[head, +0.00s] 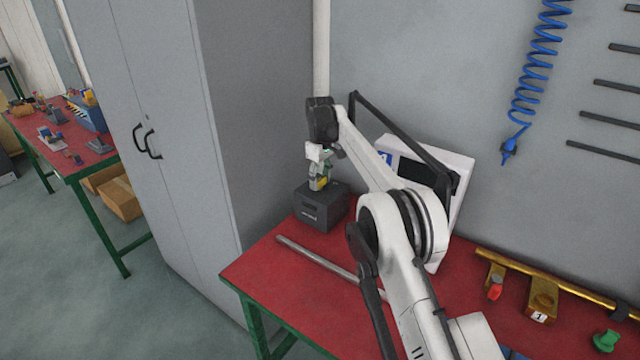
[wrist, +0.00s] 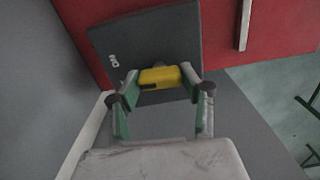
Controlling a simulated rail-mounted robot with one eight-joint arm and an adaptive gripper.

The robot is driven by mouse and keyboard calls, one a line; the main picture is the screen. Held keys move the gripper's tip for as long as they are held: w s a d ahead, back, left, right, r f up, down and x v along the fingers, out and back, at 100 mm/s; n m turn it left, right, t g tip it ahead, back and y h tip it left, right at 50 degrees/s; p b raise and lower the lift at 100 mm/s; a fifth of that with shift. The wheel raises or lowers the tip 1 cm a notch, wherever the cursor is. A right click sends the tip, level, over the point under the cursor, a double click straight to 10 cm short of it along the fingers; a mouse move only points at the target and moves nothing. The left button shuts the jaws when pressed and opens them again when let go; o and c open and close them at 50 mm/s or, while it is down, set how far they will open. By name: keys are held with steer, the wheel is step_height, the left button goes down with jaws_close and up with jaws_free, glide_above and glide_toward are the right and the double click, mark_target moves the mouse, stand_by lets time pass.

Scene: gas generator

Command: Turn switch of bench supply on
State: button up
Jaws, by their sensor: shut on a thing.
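The bench supply (head: 322,208) is a dark grey box on the far left corner of the red bench, close to the wall and the grey cabinet. Its dark top also shows in the wrist view (wrist: 150,40). A yellow switch (wrist: 160,77) is on the box, between my fingers in the wrist view. My gripper (head: 319,184) is over the top of the box, pointing down. In the wrist view my gripper (wrist: 160,90) is shut on the yellow switch, with a green-sided finger at each end of it. The switch's base is partly hidden.
A grey rod (head: 330,262) lies on the red bench (head: 262,272) in front of the box. A white panel with a dark screen (head: 418,172) stands behind my arm. A brass pipe with valves (head: 541,296) lies at right. A tall grey cabinet (head: 232,120) stands close at left.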

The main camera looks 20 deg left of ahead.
steer(key=m, duration=0.5)
steer(key=shift+b, duration=0.4)
stand_by(0.3)
steer(key=o, duration=1.2)
steer(key=shift+c, duration=0.2)
